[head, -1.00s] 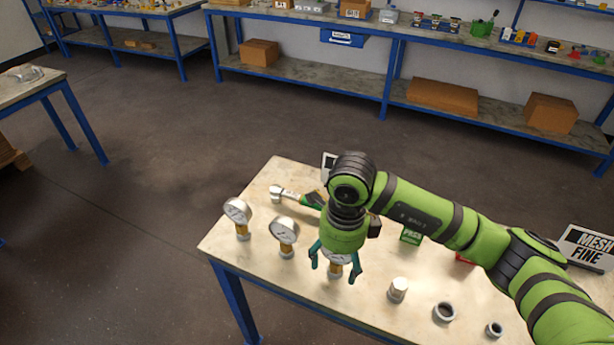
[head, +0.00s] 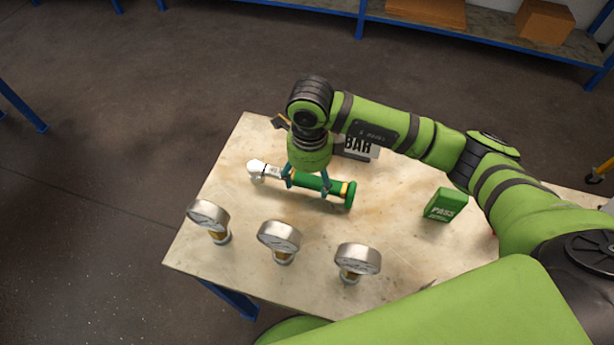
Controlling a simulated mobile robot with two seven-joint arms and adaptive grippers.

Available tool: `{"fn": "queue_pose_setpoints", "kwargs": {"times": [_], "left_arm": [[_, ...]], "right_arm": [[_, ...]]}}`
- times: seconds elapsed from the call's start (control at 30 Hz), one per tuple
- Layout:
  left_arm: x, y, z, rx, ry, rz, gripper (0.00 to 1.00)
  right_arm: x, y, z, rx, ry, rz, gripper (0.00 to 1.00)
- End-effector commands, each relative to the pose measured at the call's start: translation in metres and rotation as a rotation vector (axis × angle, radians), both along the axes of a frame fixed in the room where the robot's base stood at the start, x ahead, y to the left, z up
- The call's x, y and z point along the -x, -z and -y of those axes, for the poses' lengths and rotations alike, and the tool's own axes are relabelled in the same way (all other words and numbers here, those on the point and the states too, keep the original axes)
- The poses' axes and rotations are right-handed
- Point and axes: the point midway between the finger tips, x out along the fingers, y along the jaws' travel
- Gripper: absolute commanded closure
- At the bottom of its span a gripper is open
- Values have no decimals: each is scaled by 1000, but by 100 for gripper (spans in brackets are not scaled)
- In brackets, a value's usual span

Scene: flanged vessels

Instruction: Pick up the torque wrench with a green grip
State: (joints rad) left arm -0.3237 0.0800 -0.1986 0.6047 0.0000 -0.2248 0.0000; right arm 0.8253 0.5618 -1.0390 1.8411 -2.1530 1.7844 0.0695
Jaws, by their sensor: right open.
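The torque wrench with a green grip (head: 338,190) lies on the table, its silver head to the left and its green end to the right. My right gripper (head: 308,185) is open above the wrench, pointing down. Its two teal fingers show at the front part of the green grip, one towards the silver head and one towards the green end. I cannot tell whether they touch it. My left gripper is not in view.
Three pressure gauges (head: 278,238) stand in a row in front of the wrench on the table (head: 222,165). A green PASS box (head: 445,205) stands to the right, and a BAR sign (head: 358,147) behind. Bare tabletop lies between wrench and PASS box.

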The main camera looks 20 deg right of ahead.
Motion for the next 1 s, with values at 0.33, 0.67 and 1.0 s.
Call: {"fn": "queue_pose_setpoints", "kwargs": {"times": [0.33,0.67,1.0], "left_arm": [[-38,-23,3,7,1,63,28],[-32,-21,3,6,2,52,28],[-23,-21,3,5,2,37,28]], "right_arm": [[0,41,-5,-1,-1,-1,26],[0,42,-5,0,-2,0,70],[-1,41,-5,-1,-2,2,95]]}}
